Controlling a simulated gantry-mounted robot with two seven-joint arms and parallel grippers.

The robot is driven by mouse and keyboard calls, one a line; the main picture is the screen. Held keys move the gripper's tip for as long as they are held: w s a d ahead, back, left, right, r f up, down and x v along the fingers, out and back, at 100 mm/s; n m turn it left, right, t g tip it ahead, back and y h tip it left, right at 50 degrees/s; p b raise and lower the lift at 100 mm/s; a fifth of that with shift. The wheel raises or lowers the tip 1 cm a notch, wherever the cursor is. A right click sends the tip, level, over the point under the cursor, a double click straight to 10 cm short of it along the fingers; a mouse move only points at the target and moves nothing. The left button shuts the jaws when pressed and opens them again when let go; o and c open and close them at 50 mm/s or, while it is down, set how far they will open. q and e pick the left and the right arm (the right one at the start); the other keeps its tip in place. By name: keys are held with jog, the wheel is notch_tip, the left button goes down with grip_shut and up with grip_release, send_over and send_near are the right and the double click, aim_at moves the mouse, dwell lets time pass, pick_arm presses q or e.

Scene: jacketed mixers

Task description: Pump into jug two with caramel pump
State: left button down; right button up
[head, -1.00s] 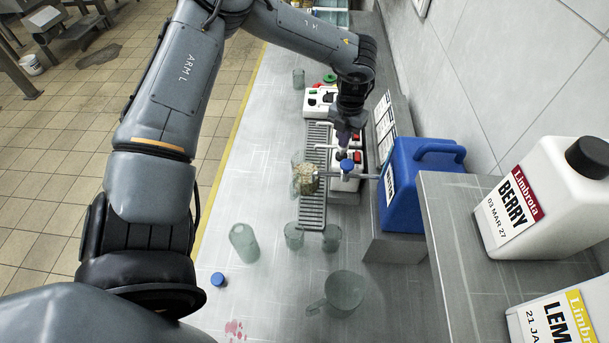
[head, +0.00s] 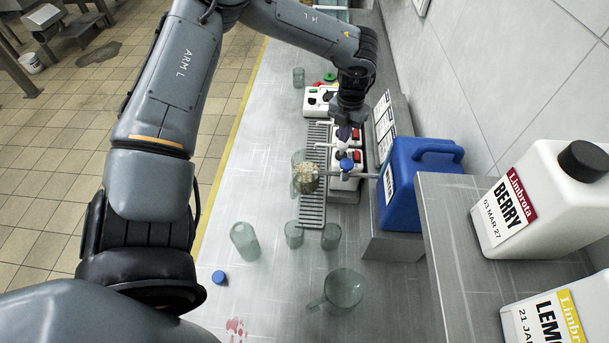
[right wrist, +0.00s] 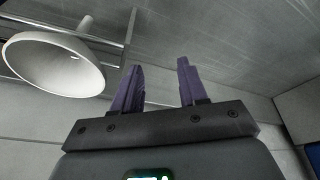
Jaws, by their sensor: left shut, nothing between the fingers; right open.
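My left gripper (head: 344,132) is shut and empty, pointing down just above the white head of a pump unit (head: 340,143); I cannot tell whether they touch. A blue-topped pump (head: 346,164) stands just in front, its spout pointing left. Pump flavours are not readable, so I cannot tell which is caramel. Which jug is number two is not readable. My right gripper (right wrist: 155,90) is open and empty in the right wrist view, its purple fingers apart.
Clear empty vessels (head: 244,241) and a handled jug (head: 341,289) stand on the near counter, with a loose blue cap (head: 219,277) and a pink spill (head: 236,328). A blue canister (head: 423,180) and white Berry jug (head: 545,195) are at right.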

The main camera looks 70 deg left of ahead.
pick_arm(q)
jog(key=shift+f, duration=0.15)
jog(key=shift+f+b, duration=1.55)
jog(key=shift+f, duration=0.1)
jog(key=shift+r, duration=0.2)
jog(key=shift+r+p, duration=0.9)
jog(key=shift+r, duration=0.75)
notch_tip(320, 180, up, 6)
jog(key=p, duration=0.4)
